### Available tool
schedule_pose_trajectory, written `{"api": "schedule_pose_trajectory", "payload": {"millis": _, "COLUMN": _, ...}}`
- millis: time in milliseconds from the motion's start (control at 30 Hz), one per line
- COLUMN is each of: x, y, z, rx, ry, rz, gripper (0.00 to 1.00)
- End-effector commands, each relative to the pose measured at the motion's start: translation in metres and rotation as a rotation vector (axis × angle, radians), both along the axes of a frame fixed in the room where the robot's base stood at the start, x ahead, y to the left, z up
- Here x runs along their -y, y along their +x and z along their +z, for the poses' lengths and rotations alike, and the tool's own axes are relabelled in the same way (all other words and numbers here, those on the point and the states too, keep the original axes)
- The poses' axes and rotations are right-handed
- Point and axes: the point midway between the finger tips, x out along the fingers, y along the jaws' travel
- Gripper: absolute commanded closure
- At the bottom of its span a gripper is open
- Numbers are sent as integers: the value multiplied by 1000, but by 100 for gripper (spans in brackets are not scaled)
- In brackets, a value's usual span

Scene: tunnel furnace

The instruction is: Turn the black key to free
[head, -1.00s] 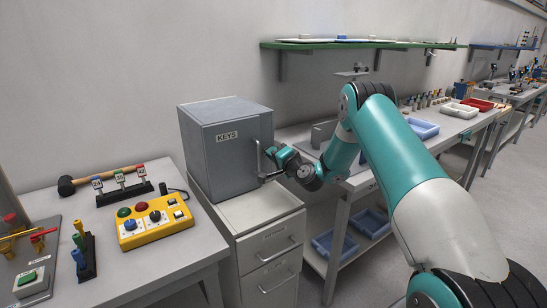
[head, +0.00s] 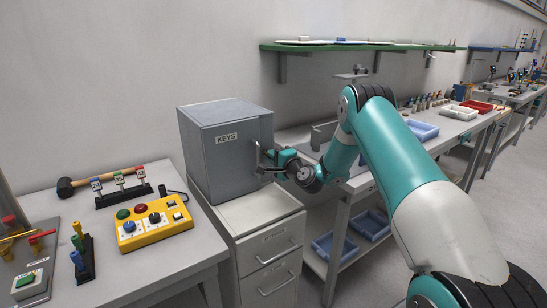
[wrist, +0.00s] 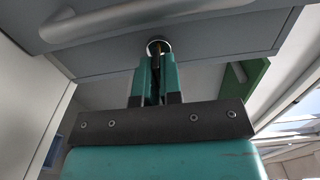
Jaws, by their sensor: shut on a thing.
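The grey cabinet (head: 222,160) marked KEYS stands shut on a white drawer unit. In the wrist view its front (wrist: 225,35) fills the top, with a round silver lock (wrist: 158,42) beside a bar handle (wrist: 130,18). A dark, narrow piece, seemingly the black key (wrist: 156,60), sits at the lock between my fingertips. My gripper (wrist: 157,72) is shut on it, close to the cabinet front. In the head view my gripper (head: 265,160) is at the right edge of the cabinet front. The key is not visible there, and its turned angle cannot be told.
A yellow control box (head: 155,228), a rack of tagged keys (head: 122,192) and a mallet (head: 100,181) lie on the left table (head: 185,262). The white drawer unit (head: 260,215) is below the cabinet. A bench with blue trays (head: 422,131) stands to the right.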

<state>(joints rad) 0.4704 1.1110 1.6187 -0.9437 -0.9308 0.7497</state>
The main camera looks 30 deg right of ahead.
Motion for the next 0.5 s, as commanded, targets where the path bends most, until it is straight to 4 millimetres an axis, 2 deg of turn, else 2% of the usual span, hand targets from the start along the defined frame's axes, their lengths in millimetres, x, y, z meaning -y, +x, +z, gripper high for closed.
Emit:
{"api": "schedule_pose_trajectory", "payload": {"millis": 167, "x": 0, "y": 0, "z": -1, "rx": -2, "ry": 3, "rz": 1, "gripper": 100}}
{"api": "schedule_pose_trajectory", "payload": {"millis": 200, "x": 0, "y": 0, "z": -1, "rx": -1, "ry": 3, "rz": 1, "gripper": 84}}
{"api": "schedule_pose_trajectory", "payload": {"millis": 267, "x": 0, "y": 0, "z": -1, "rx": -1, "ry": 3, "rz": 1, "gripper": 71}}
{"api": "schedule_pose_trajectory", "payload": {"millis": 300, "x": 0, "y": 0, "z": -1, "rx": -1, "ry": 2, "rz": 0, "gripper": 68}}
{"api": "schedule_pose_trajectory", "payload": {"millis": 500, "x": 0, "y": 0, "z": 0, "rx": -1, "ry": 1, "rz": 0, "gripper": 68}}
